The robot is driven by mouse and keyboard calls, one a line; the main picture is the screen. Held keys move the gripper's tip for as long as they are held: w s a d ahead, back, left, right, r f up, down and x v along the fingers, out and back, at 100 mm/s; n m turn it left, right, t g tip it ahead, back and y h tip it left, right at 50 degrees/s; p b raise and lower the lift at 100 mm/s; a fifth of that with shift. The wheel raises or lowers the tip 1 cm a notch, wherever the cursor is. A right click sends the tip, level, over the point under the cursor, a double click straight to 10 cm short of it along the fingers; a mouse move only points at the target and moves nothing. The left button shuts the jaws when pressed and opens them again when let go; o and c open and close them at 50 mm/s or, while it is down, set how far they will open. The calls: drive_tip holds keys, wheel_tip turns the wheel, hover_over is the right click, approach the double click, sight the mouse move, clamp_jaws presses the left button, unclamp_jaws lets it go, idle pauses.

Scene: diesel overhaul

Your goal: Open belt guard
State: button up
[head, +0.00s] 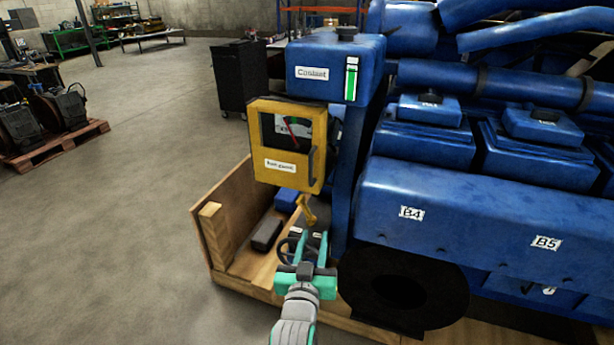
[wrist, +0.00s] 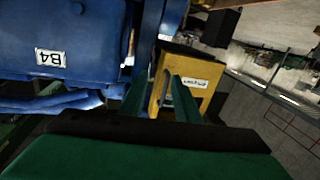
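The belt guard is a yellow box (head: 288,140) on the left end of the blue engine. Its front has a white label, a window with a gauge, and a dark upright handle (head: 311,166) at the right edge. The front looks closed. A small yellow lever-like part (head: 307,210) hangs below the box. My gripper (head: 304,238) is below the box, pointing up toward it. In the wrist view the two green fingers (wrist: 158,76) are apart, with the yellow box (wrist: 210,62) beyond them. I see nothing held; contact with the handle cannot be told.
The blue engine (head: 450,205) fills the right side, with a dark round opening (head: 385,285) low down. A blue coolant tank (head: 325,72) stands above the guard. A wooden crate (head: 225,220) with dark items lies below.

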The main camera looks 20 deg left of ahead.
approach(311, 169)
drive_tip(key=s+f, duration=0.1)
drive_tip(key=s, duration=0.2)
drive_tip(key=shift+m, duration=0.4)
drive_tip(key=w, duration=0.3)
drive_tip(key=w+a, duration=0.1)
drive_tip(key=w, duration=0.7)
drive_tip(key=shift+a+r, duration=0.2)
drive_tip(key=shift+r, duration=0.2)
drive_tip(key=shift+s+a, duration=0.15)
drive_tip(key=shift+d, duration=0.25)
clamp_jaws()
